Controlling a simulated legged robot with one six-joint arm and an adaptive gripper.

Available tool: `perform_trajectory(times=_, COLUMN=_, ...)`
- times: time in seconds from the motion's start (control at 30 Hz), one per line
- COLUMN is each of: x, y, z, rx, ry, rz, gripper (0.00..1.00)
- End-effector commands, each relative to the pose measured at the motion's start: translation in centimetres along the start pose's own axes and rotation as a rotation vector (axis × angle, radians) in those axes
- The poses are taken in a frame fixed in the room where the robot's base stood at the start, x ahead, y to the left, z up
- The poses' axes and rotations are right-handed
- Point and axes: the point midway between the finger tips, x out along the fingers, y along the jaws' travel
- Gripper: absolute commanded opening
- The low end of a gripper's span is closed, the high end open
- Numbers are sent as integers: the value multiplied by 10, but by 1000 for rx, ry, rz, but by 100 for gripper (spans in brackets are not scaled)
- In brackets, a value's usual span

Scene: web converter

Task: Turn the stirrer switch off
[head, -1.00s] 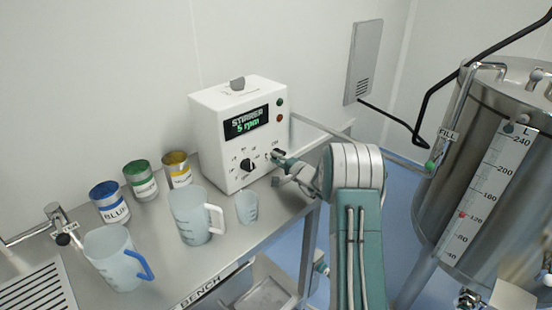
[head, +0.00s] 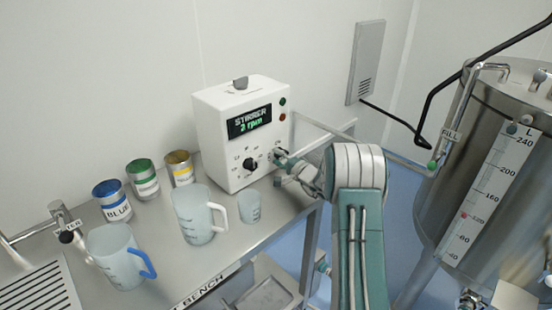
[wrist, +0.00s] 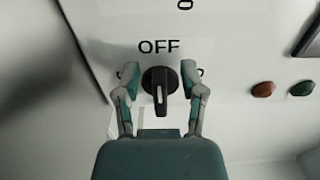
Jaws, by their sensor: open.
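The stirrer control box (head: 212,130) is a white unit on the bench, with a lit display (head: 250,121) reading STIRRER and a low rpm value, apparently 2. In the wrist view the black stirrer switch (wrist: 160,86) sits below the printed word OFF. A pale line marks the lower part of its grip, which stands upright in the picture. My gripper (wrist: 160,76) is open, with one finger on each side of the switch and small gaps visible. In the head view my gripper (head: 279,155) is at the box's lower right front, mostly hiding the switch.
A second black knob (head: 250,164) is left of my gripper on the box. A small beaker (head: 249,208), a white-handled jug (head: 196,218) and a blue-handled jug (head: 112,258) stand on the bench, with paint cans behind. A steel tank (head: 455,185) stands right.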

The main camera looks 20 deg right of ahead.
Motion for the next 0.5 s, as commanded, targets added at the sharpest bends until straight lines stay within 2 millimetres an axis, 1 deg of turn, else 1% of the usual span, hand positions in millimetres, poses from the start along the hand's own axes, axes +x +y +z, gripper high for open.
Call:
perform_trajectory(times=0.07, x=-6, y=0, z=-1, rx=0, ry=2, rz=1, gripper=53)
perform_trajectory(times=0.17, x=-20, y=0, z=0, rx=1, ry=3, rz=1, gripper=53)
perform_trajectory(times=0.5, x=-89, y=-1, z=3, rx=-2, ry=3, rz=1, gripper=53)
